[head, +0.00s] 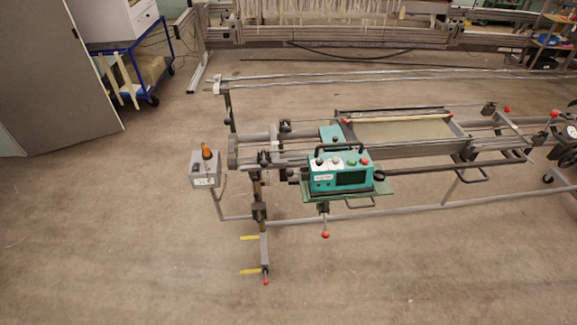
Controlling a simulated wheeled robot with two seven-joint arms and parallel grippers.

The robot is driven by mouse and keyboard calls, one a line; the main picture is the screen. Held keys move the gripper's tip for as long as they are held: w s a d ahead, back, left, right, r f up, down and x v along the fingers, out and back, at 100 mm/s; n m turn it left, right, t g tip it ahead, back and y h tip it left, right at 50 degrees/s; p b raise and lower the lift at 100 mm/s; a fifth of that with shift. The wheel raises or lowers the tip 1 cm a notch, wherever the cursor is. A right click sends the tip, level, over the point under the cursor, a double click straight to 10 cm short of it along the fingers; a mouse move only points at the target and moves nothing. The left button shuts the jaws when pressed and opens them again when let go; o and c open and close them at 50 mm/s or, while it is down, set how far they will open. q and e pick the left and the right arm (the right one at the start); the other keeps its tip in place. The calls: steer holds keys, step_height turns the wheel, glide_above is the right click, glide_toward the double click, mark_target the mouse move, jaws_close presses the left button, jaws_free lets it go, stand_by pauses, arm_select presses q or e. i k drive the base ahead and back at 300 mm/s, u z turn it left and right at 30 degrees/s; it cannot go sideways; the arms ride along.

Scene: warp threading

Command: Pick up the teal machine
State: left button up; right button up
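The teal machine (341,178) is a box with a black handle on top, a dark panel on its front, and white, green and red knobs on its upper face. It sits upright on a green plate (384,190) at the near side of a grey metal frame (405,207), right of the middle of the head view. Neither of my grippers shows in this view. Nothing is touching the machine from above.
A grey control box (205,169) with an orange top stands left of the frame. Bars with red-tipped knobs (325,235) stick out towards the front. A blue cart (133,62) stands at the back left. The floor in front is clear.

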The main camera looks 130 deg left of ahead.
mark_target(328, 179)
steer(key=u, duration=3.2)
steer(key=i, duration=0.4)
